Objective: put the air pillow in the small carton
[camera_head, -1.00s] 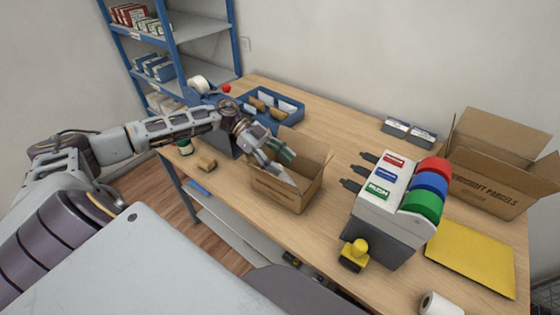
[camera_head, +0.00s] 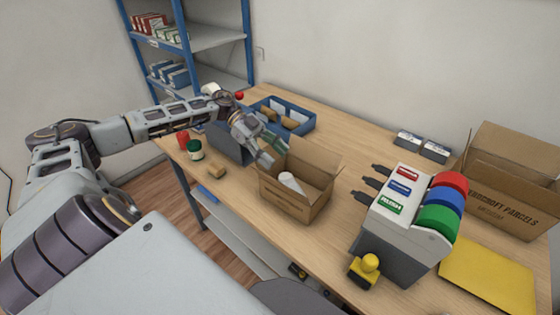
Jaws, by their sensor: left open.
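The small carton (camera_head: 292,207) is an open brown box on the wooden table, with its flaps up. The white air pillow (camera_head: 290,182) lies inside it, leaning near its left side; its lower part is hidden by the front wall. My left gripper (camera_head: 271,156) is open and empty at the carton's back left edge, just behind and above the pillow, apart from it. My right gripper is not in view.
A label dispenser (camera_head: 405,215) with red, blue and green rolls stands right of the carton.

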